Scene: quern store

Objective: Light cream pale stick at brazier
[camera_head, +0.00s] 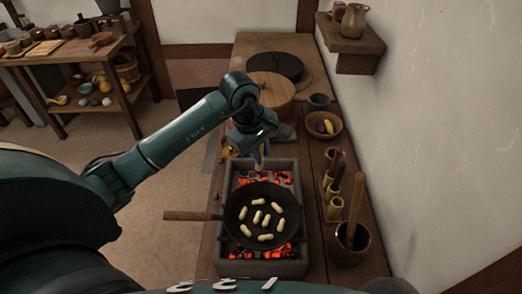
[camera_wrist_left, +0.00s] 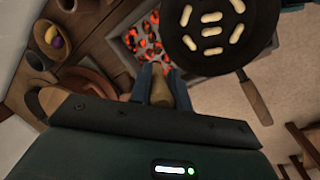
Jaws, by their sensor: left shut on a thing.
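The brazier (camera_head: 262,268) is a grey stone trough with glowing red-orange coals, standing on the wooden counter. My left gripper (camera_head: 261,153) is over its far end. In the left wrist view, the gripper (camera_wrist_left: 162,82) is shut on the cream pale stick (camera_wrist_left: 160,94), which shows as a short tan piece between the blue fingers. The coals (camera_wrist_left: 143,38) lie just beyond the fingertips there. I cannot tell whether the stick's tip touches them, and I see no flame on it. My right gripper is out of view.
A black pan (camera_head: 238,219) with several pale pieces sits over the brazier, handle to the left. To the right stand a dark pot (camera_head: 348,245) and upright holders (camera_head: 333,205). A bowl (camera_head: 336,117) and a lidded wooden vessel (camera_head: 275,88) are farther back. A wall bounds the right.

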